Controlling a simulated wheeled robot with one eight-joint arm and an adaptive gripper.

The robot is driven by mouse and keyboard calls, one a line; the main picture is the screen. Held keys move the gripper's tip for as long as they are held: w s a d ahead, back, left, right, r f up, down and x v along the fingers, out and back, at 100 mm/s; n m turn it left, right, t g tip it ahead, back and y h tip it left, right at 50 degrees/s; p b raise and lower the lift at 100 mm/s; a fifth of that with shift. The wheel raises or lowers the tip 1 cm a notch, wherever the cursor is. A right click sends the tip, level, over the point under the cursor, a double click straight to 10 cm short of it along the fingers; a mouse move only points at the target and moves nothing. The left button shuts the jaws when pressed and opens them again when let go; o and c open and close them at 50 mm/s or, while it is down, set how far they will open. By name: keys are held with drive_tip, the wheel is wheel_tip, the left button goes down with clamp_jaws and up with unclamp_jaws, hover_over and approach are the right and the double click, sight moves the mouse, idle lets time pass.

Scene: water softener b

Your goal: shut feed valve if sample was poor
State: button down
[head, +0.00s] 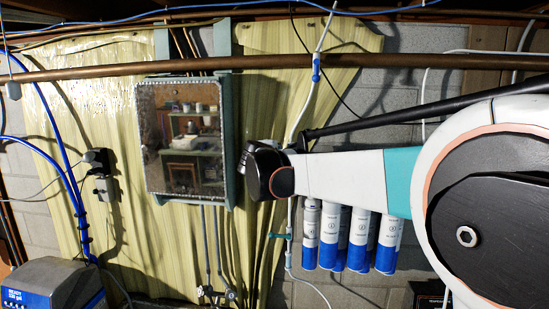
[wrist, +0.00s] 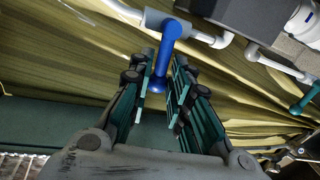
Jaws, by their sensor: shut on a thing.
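A blue lever handle (wrist: 165,52) hangs from a grey valve body on a white pipe (wrist: 128,10) in the wrist view. My gripper (wrist: 162,80) is shut on this handle, its dark fingers on both sides of the lever. I cannot see a sample result.
Several blue-and-white filter cartridges (head: 333,235) hang below my arm. A copper pipe (head: 280,62) crosses above. A blue control unit (head: 50,285) at lower left displays "READY".

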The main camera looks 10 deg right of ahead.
drive_tip(key=shift+r+m, duration=0.25)
drive_tip(key=shift+m, duration=0.25)
drive_tip(key=c, duration=1.6)
unclamp_jaws()
drive_tip(key=shift+c, duration=0.2)
drive_tip(key=shift+s, duration=0.15)
drive_tip(key=v, duration=0.7)
drive_tip(key=shift+s+r, duration=0.15)
drive_tip(key=shift+s, duration=0.1)
